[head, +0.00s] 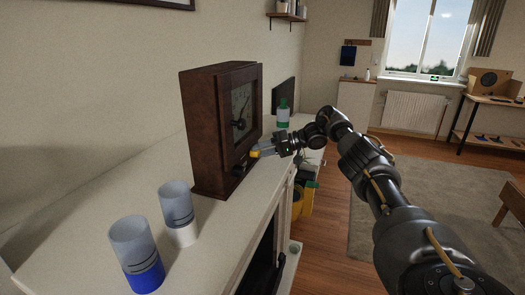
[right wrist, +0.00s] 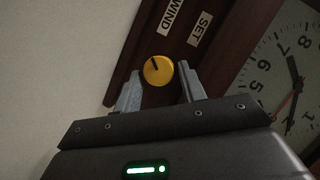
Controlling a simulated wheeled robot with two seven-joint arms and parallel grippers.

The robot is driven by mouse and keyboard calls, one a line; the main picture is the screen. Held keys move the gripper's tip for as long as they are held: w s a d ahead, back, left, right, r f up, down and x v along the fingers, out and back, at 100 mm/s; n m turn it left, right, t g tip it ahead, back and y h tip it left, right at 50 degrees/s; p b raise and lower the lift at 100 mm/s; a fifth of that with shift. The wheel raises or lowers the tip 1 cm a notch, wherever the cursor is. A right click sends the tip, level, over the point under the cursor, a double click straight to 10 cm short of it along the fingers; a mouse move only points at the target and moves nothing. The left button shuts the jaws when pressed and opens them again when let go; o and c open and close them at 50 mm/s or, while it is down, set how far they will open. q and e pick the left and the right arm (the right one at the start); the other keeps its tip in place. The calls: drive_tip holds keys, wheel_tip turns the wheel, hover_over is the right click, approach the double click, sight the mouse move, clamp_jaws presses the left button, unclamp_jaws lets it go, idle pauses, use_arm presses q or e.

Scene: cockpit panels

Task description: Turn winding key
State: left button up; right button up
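A brown wooden clock (head: 212,130) with a pale dial stands upright on a white mantel shelf (head: 90,250). A yellow round knob (right wrist: 158,70) with a dark pointer mark is on the clock's front, near the labels WIND and SET; I take it for the winding key. It also shows as a small yellow spot in the head view (head: 254,154). My right gripper (right wrist: 160,78) is open at the knob, one finger on each side, with small gaps visible. Whether either finger touches it is unclear. My left gripper is not in view.
A green-capped bottle (head: 283,113) stands behind my right gripper. Open floor with a grey rug (head: 420,190) lies to the right.

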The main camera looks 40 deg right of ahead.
drive_tip(key=shift+s+d+r, duration=0.1)
drive_tip(key=shift+s+d, duration=0.25)
drive_tip(key=shift+s, duration=0.05)
drive_tip(key=v, duration=0.8)
drive_tip(key=shift+s+d+r, duration=0.1)
drive_tip(key=shift+d+r, duration=0.05)
drive_tip(key=shift+s+d+r, duration=0.1)
drive_tip(key=shift+s+d, duration=0.25)
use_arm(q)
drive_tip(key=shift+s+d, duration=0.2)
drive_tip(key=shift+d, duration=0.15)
use_arm(e)
drive_tip(key=shift+s+d, duration=0.1)
drive_tip(key=shift+d, duration=0.05)
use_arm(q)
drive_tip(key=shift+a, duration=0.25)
